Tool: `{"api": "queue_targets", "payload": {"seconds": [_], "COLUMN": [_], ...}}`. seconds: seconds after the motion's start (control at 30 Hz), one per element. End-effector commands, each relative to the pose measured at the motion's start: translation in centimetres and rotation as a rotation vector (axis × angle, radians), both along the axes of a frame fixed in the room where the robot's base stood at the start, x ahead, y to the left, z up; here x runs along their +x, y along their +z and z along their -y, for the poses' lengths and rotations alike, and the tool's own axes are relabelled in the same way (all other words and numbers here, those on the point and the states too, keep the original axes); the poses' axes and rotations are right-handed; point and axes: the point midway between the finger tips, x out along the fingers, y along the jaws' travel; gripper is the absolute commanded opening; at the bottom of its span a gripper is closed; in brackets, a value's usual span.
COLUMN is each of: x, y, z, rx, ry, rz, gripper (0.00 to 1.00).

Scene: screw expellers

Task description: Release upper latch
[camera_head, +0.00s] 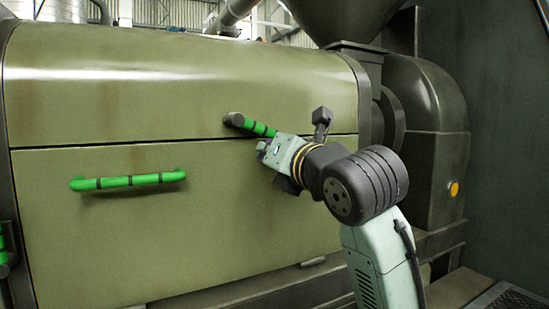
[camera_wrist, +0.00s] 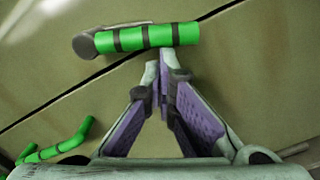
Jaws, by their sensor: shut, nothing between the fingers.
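The upper latch (camera_head: 258,127) is a short green bar with black bands and a dark round pivot at its left end. It sits just above the seam between the upper and lower panels of the olive machine and slants down to the right in the head view. It also shows at the top of the wrist view (camera_wrist: 160,36). My gripper (camera_head: 264,147) is at the latch's lower right side in the head view. In the wrist view its closed fingertips (camera_wrist: 167,58) lie just below the bar, empty. I cannot tell whether they touch it.
A fixed green handle (camera_head: 128,181) is on the lower panel at left, also in the wrist view (camera_wrist: 55,148). Another green-banded part (camera_head: 5,257) shows at the far left edge. The upper panel (camera_head: 150,85) is free of obstacles. A rounded housing (camera_head: 425,130) stands at right.

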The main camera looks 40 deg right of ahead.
Motion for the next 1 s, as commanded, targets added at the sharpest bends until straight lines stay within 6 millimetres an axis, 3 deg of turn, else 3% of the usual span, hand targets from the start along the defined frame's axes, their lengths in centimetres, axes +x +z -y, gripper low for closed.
{"api": "queue_targets", "payload": {"seconds": [0.4,1.0], "x": [-0.3,-0.3], "y": [1.5,1.8], "z": [0.8,1.1], "rx": [0.004,0.003], "ry": [-0.001,-0.001], "rz": [0.001,0.0], "gripper": [0.0,0.0]}}
